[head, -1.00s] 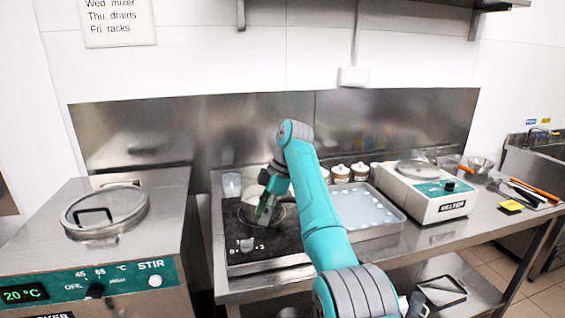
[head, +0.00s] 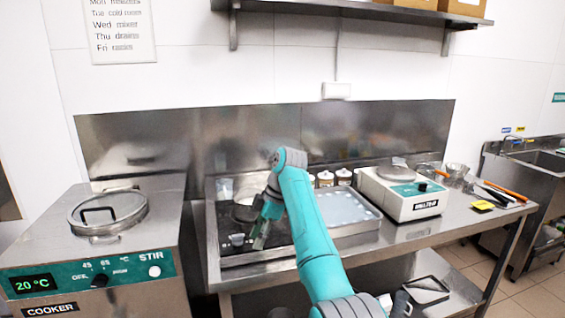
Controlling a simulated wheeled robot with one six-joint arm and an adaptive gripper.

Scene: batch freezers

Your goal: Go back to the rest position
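My gripper (head: 262,236) hangs at the end of my teal arm, pointing down over the black induction hob (head: 232,258) on the steel table. It is small in the head view and partly turned away, so I cannot tell whether its fingers are apart or hold anything. A steel pot (head: 246,208) stands on the hob just behind and left of the gripper.
The cooker (head: 100,262) with a round lid stands at the left. Right of my arm are a shallow steel tray (head: 352,232), small jars (head: 326,178) and a white machine (head: 400,196). A shelf (head: 360,9) hangs above. A sink (head: 540,160) is at the far right.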

